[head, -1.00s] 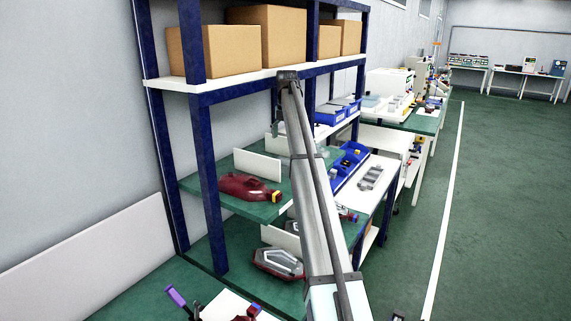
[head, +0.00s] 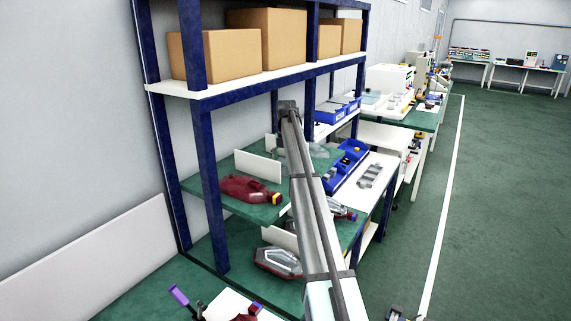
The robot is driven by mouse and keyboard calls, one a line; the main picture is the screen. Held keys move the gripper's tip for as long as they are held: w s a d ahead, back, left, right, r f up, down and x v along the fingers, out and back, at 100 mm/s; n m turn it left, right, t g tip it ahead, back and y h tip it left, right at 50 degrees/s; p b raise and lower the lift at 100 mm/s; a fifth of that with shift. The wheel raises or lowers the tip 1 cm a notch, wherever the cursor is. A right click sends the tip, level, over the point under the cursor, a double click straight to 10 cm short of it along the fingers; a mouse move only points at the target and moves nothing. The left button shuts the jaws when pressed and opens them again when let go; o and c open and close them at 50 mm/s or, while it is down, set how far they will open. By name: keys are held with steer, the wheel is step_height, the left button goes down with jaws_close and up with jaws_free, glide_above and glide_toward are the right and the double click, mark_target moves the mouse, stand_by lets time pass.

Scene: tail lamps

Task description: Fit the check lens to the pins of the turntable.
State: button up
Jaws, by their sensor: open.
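My arm crosses the middle of the head view and its far visible end is a dark joint in front of the shelf rack; my gripper is not in view. I cannot make out which piece is the check lens, nor the turntable or its pins. A dark red lamp part (head: 245,189) with a yellow end lies on the green shelf. A red-rimmed part with a grey face (head: 277,262) lies on the lower green surface. A clear greyish piece (head: 319,151) is partly hidden behind my arm.
A blue-posted rack (head: 211,190) holds cardboard boxes (head: 265,38) on top. Blue bins (head: 350,155) and a white table stand behind my arm. A purple handle (head: 178,295) and another red part (head: 246,317) are at the bottom left. Green floor (head: 500,200) at the right is open.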

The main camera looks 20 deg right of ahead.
steer(key=c, duration=0.8)
steer(key=shift+r, duration=0.1)
steer(key=shift+r, duration=9.95)
